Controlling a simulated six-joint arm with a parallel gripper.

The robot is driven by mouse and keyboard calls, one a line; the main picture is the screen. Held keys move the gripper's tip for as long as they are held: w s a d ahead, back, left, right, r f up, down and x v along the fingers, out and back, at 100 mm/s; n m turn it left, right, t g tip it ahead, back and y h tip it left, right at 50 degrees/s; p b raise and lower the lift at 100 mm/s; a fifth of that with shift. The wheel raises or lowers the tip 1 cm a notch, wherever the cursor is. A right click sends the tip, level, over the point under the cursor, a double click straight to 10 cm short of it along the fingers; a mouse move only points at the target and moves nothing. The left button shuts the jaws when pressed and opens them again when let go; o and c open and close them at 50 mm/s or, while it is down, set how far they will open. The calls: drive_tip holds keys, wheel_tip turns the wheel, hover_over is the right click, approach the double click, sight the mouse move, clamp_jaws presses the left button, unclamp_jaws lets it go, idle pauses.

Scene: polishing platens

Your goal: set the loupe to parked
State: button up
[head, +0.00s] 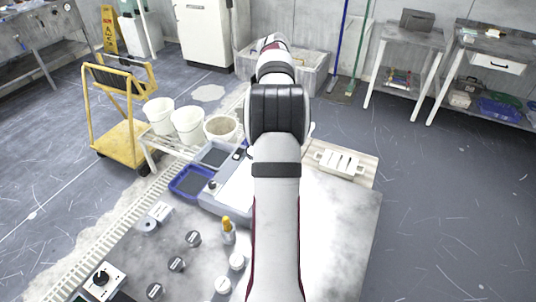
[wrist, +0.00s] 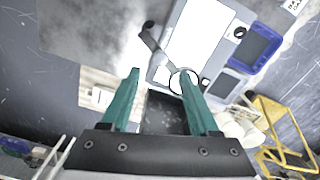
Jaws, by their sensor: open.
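The loupe (wrist: 175,84) shows in the wrist view as a round rimmed lens on a grey swing arm (wrist: 153,43) that reaches over the grey polishing machine's white panel. My gripper (wrist: 161,73) is open, with two teal fingers spread apart. The right fingertip overlaps the lens in the picture; I cannot tell whether they touch. Nothing is seen held between the fingers. In the head view the polishing machine (head: 207,199) is partly covered by my arm, and the loupe and my gripper are hidden there.
A blue-rimmed tray (head: 188,183) sits at the machine's left side. Several buckets (head: 187,125) stand behind. A bottle with a yellow top (head: 228,232) and several small pucks stand on the near table. A white slotted rack (head: 339,163) lies right of my arm. The table's right part is clear.

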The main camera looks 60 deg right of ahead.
wheel_tip(320, 180, down, 8)
drive_tip(key=shift+r, duration=0.15)
clamp_jaws()
drive_tip(key=shift+w+r, duration=0.1)
idle(1.3)
